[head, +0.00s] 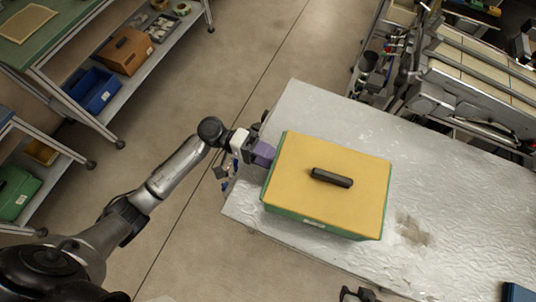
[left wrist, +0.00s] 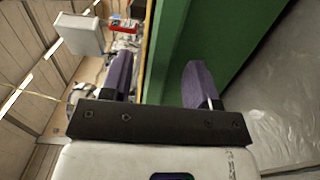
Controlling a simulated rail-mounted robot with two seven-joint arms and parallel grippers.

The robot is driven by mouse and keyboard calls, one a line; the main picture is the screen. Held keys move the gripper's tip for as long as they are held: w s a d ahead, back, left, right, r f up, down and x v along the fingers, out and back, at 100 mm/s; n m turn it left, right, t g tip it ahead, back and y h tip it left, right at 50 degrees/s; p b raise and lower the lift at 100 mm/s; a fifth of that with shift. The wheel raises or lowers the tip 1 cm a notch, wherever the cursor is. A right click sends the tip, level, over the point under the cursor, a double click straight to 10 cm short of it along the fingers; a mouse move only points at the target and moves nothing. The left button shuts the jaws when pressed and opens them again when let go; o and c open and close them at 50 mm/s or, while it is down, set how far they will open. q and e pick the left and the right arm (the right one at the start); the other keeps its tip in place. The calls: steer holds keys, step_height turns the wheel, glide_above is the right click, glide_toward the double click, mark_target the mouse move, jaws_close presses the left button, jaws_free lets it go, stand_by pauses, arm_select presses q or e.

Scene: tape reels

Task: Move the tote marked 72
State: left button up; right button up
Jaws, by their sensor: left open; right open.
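A green tote with a tan lid (head: 345,207) and a black handle (head: 331,178) stands on the silver table. A small pale label shows on its near green side, but I cannot read a number. My left gripper (head: 264,153) is at the tote's left edge, with its purple fingers open. In the left wrist view, the tote's green wall (left wrist: 215,35) shows beyond the open fingers (left wrist: 158,85); the right finger overlaps it. I cannot tell whether they touch. My right gripper (head: 358,294) is open at the bottom edge, apart from the tote, and partly cut off.
The silver-topped table (head: 460,220) is clear to the right of the tote, apart from a brown stain. A dark blue object (head: 519,292) is at the lower right. A machine with rails (head: 465,85) stands behind. Shelves with a blue bin (head: 93,91) are at upper left.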

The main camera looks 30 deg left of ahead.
arm_select(q)
steer(key=a, duration=1.3)
steer(key=shift+s+a, duration=0.15)
steer(key=shift+a, duration=0.05)
